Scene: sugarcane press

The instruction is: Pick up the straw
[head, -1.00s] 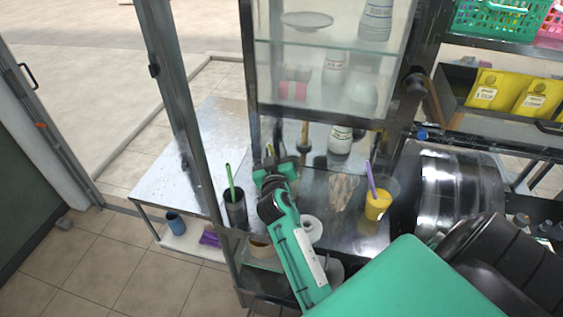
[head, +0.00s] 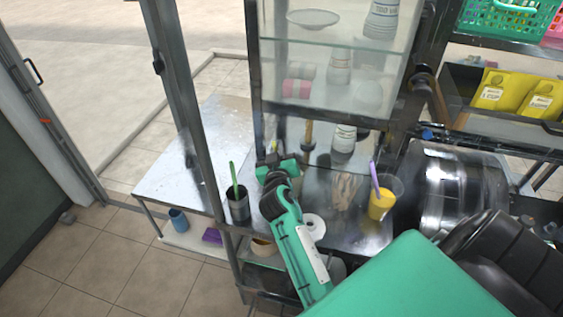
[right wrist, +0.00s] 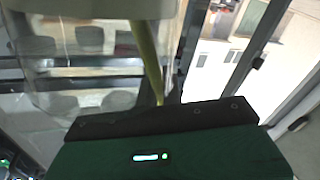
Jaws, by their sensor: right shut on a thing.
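A green straw (head: 233,177) stands tilted in a dark cup (head: 238,208) at the counter's left end. A purple straw (head: 375,177) leans in a clear cup of yellow drink (head: 381,207) to the right. My right gripper (head: 277,161) is right of and behind the dark cup, apart from the green straw. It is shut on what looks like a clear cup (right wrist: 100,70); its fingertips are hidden. A yellow-green straw (right wrist: 148,60) shows along this cup in the right wrist view, and a pale yellow bit (head: 273,147) shows beside the gripper in the head view. My left gripper is out of view.
A glass cabinet (head: 335,95) stands over the metal counter (head: 345,240). A white ring (head: 314,226) lies by my right arm. A shiny metal drum (head: 455,190) is at right. A metal post (head: 195,110) rises at left, beside a lower table (head: 190,165).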

